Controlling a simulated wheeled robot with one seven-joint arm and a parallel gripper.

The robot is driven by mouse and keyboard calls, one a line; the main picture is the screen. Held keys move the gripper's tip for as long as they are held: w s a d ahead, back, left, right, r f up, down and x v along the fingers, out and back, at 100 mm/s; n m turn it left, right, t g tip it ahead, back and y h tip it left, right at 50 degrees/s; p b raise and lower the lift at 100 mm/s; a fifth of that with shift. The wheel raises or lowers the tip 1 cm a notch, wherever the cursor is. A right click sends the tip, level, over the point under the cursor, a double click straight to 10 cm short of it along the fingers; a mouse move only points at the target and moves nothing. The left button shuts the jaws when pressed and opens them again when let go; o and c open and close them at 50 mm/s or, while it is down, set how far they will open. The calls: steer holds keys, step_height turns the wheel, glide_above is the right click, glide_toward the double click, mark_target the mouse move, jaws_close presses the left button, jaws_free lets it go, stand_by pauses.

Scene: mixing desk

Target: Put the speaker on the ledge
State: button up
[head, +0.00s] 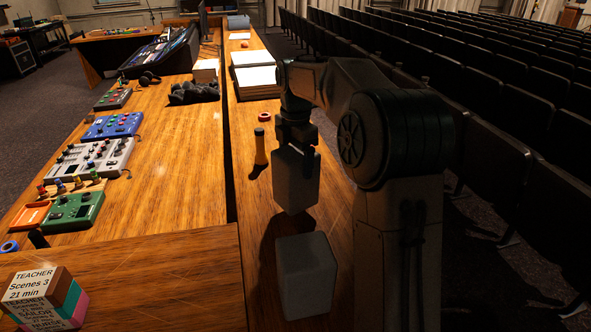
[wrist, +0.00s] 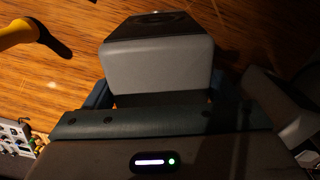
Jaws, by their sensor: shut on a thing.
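My gripper (head: 297,148) points down and is shut on a grey box-shaped speaker (head: 296,185). The speaker also shows in the wrist view (wrist: 157,66), with a dark face and the fingers at its sides. It hangs roughly upright over the long wooden ledge (head: 241,130) that runs along the right of the desk. A dark shadow lies on the wood below it; whether its base touches the wood I cannot tell. A second grey box (head: 305,275), like a speaker, stands on the ledge nearer to me.
A yellow, dark-topped object (head: 260,150) stands left of the held speaker, with a red ring (head: 264,117) behind it. Paper stacks (head: 256,78) lie farther back. Pedals and mixers (head: 93,160) line the desk's left. Labelled blocks (head: 45,297) sit front left. Seat rows are at right.

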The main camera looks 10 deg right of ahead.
steer(key=shift+f, duration=1.8)
steer(key=shift+f, duration=0.15)
steer(key=o, duration=1.8)
steer(key=shift+c, duration=0.2)
step_height(320, 180, up, 12)
steer(key=shift+r, duration=0.15)
